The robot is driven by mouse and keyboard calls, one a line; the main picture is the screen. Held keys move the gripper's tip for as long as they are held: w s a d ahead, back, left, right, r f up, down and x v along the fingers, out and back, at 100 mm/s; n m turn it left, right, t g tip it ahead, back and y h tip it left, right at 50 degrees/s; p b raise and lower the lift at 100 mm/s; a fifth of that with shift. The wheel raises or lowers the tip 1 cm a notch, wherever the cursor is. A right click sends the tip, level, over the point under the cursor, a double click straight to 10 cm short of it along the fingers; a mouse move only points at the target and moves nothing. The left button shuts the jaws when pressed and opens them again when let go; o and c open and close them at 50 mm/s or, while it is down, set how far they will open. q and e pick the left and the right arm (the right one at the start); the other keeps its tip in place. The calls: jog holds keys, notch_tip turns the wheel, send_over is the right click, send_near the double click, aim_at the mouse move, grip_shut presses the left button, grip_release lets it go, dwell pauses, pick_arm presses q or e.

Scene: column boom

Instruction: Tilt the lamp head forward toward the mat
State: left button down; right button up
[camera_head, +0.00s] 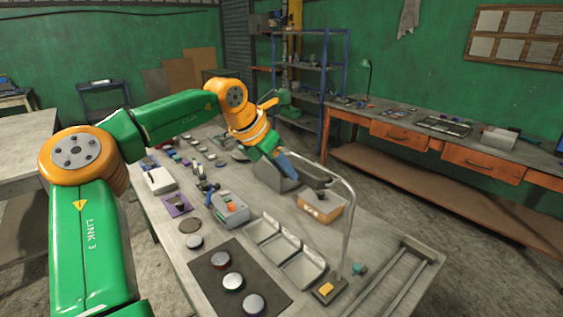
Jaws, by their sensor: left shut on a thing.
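A thin grey lamp post (349,230) rises from a dark base with a yellow button (326,289) near the table's front right. It curves over to the left at the top. My left gripper (312,178) is at the upper end of this curve, shut on what appears to be the lamp head. The head is largely hidden by the gripper, and its exact tilt cannot be told. The dark mat (205,266) lies on the table at the front, left of the lamp base, with 3 round pucks on it. My right gripper is not in view.
Metal trays (263,230) lie between the mat and the lamp. A grey box with an orange button (231,210), a tan-fronted box (320,208) and a rail frame (395,285) stand around. Several small parts lie at the table's far left.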

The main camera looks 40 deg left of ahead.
pick_arm(q)
jog(key=shift+w+r+g, duration=0.1)
jog(key=shift+r+g, duration=0.05)
jog(key=shift+g, duration=0.35)
jog(key=c, duration=0.5)
grip_release()
jog(key=shift+c, duration=0.2)
jog(key=shift+r, duration=0.1)
jog(key=v, duration=0.7)
jog(key=shift+b, duration=0.3)
